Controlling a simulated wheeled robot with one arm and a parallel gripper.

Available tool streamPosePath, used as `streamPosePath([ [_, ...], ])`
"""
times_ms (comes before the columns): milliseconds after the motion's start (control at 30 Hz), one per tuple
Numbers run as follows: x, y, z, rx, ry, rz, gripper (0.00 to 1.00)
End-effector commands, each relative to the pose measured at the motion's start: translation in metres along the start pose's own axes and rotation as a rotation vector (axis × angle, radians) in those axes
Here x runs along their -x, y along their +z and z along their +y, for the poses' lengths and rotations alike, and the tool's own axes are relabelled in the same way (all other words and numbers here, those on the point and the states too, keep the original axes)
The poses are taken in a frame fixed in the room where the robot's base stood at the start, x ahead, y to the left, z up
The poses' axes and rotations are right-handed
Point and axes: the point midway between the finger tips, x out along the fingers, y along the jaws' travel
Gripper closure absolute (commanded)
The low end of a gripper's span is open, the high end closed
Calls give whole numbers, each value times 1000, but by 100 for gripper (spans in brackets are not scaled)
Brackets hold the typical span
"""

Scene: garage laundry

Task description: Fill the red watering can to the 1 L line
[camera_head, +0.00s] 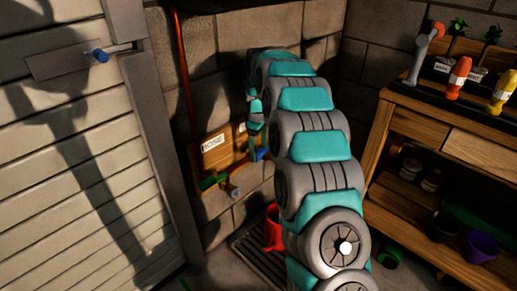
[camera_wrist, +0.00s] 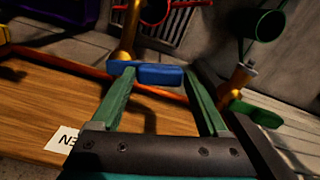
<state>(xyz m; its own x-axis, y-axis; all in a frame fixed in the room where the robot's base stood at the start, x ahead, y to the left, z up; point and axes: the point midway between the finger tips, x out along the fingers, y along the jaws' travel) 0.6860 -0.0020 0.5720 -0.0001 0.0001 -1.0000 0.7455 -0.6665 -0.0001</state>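The red watering can (camera_head: 273,228) stands on the floor by the drain grate, partly hidden behind my arm. A red rim (camera_wrist: 182,16) shows at the top of the wrist view; the 1 L line and any water are not visible. A brass tap (camera_wrist: 131,38) with a blue lever (camera_wrist: 148,74) is on the wooden board (camera_wrist: 60,95). The blue lever also shows in the head view (camera_head: 262,154). My gripper (camera_wrist: 158,72) is open, its green fingers spread at the blue lever, which crosses in front of the fingertips; contact is unclear.
A second tap (camera_wrist: 238,80) with a green lever (camera_wrist: 255,113) is to the right in the wrist view. A red pipe (camera_wrist: 75,66) crosses the board. The drain grate (camera_head: 258,252) lies below. A wooden workbench (camera_head: 420,115) with bottles and pots stands right; a door (camera_head: 75,160) is left.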

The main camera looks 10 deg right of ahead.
Motion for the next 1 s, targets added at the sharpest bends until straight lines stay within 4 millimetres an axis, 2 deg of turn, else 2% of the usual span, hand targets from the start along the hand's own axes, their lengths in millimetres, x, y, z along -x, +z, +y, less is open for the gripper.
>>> streamPosePath([
  [67, 0, 0, 0, 0, 0, 0, 33],
  [667, 0, 0, 0, 0, 0, 0, 100],
  [1000, 0, -1, 0, -8, 0, 0, 100],
])
